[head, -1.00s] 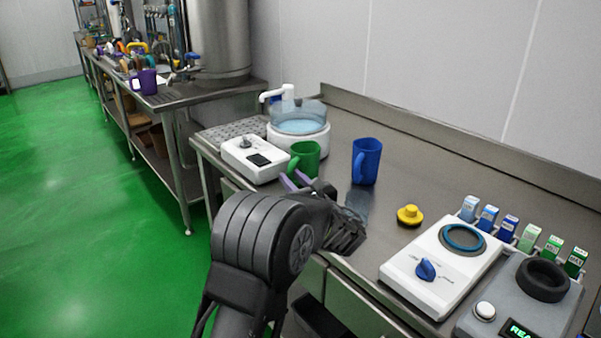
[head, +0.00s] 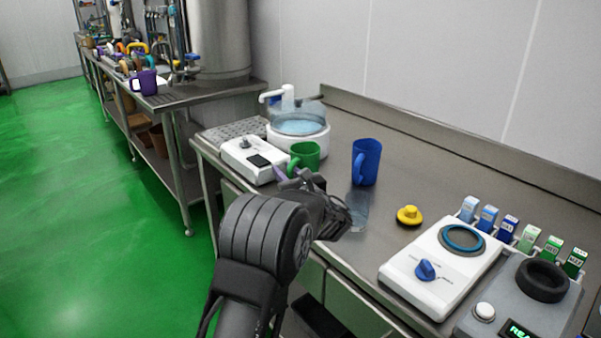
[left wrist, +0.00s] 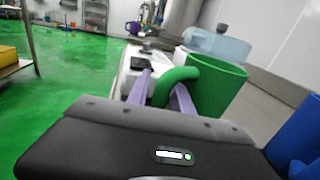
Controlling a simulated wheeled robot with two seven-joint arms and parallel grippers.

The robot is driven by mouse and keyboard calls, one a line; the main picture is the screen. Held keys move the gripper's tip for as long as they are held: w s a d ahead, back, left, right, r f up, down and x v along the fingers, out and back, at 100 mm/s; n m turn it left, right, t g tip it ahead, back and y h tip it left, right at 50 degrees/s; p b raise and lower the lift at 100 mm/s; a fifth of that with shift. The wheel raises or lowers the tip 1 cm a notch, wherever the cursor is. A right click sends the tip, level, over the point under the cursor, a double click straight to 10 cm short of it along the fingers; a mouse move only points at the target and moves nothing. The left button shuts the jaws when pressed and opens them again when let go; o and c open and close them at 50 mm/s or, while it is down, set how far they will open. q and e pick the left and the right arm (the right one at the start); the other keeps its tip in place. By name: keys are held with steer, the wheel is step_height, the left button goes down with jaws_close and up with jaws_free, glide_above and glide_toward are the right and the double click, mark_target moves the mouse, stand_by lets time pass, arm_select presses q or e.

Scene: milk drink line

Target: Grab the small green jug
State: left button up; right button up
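The small green jug (head: 308,154) stands upright on the steel counter, in front of the white basin unit. Its handle points left, toward my left gripper. In the left wrist view the green jug (left wrist: 217,92) is close, its curved handle between the two purple fingers. My left gripper (head: 290,176) is at the jug's near side. In the left wrist view the left gripper (left wrist: 160,92) is open, with a finger on each side of the handle and a gap visible at the left finger. Whether the right finger touches the handle I cannot tell. My right gripper is not in view.
A blue jug (head: 367,162) stands just right of the green one. A white device (head: 254,160) and the basin unit (head: 298,136) are close behind and left. A yellow knobbed piece (head: 409,215) and a white dial device (head: 441,268) are farther right.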

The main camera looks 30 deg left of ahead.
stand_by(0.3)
arm_select(q)
jaws_close()
stand_by(1.3)
